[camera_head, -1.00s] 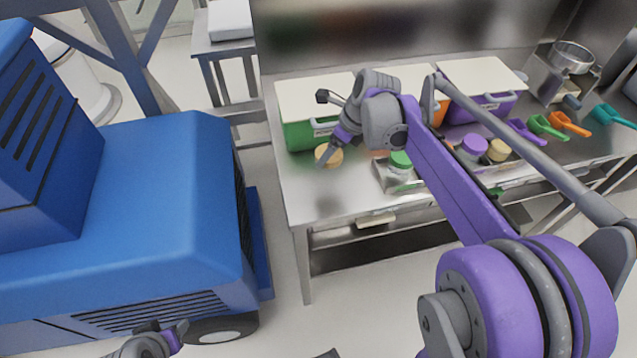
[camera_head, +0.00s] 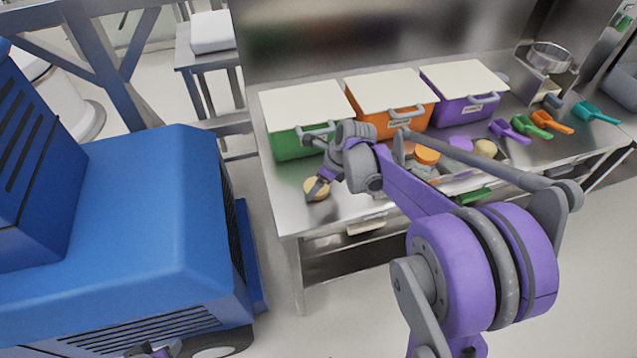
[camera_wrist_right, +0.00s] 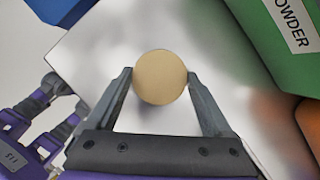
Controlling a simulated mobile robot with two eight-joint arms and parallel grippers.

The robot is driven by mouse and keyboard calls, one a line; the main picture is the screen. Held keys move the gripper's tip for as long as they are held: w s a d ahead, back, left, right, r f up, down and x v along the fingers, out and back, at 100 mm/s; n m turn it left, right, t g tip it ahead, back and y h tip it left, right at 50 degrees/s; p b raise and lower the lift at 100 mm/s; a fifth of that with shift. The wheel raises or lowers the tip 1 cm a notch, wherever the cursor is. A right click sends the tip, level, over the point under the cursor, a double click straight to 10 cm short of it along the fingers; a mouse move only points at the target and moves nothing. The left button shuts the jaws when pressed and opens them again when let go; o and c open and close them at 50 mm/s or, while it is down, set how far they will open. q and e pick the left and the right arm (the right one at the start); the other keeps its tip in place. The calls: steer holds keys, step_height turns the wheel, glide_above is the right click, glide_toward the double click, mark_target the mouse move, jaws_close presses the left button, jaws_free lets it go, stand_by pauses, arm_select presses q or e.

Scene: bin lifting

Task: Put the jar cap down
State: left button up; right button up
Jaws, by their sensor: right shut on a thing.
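The jar cap (camera_head: 317,189) is a round, flat, tan disc. It is near the left end of the steel table, in front of the green bin. In the right wrist view the cap (camera_wrist_right: 160,77) sits between the two fingertips of my right gripper (camera_wrist_right: 160,84), which touch its sides. My right gripper (camera_head: 319,187) is shut on it. I cannot tell whether the cap touches the table or is just above it. My left gripper (camera_head: 163,350) shows only in part at the bottom edge of the head view; its jaws are unclear.
The green bin (camera_head: 297,150), orange bin (camera_head: 385,127) and purple bin (camera_head: 464,112) stand along the back of the table (camera_head: 290,217). Jars with orange, purple and tan lids stand right of my right arm. Several scoops lie farther right. A blue machine (camera_head: 150,220) stands left.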

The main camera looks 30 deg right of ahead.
steer(key=shift+f, duration=0.15)
steer(key=o, duration=1.1)
steer(key=shift+s+d+r, duration=0.1)
steer(key=shift+r, duration=0.35)
steer(key=v, duration=1.1)
steer(key=shift+s+a+f+n+t+h+p, duration=0.3)
steer(key=shift+s+a+f+n, duration=0.95)
steer(key=shift+s+a+n, duration=2.5)
steer(key=shift+s+a+f+n+t+h+p, duration=0.4)
steer(key=shift+s+f+n, duration=1.2)
steer(key=shift+n, duration=4.6)
steer(key=shift+s+a+f+n+t+h+p, duration=0.15)
steer(key=shift+s+a+f+n+h, duration=0.5)
steer(key=shift+s+a+n, duration=3.2)
steer(key=d, duration=0.1)
steer(key=w+d+n, duration=0.1)
steer(key=d+n, duration=0.1)
steer(key=shift+w+f+y, duration=0.2)
steer(key=shift+f+y, duration=0.05)
steer(key=shift+f, duration=0.1)
steer(key=shift+c, duration=0.4)
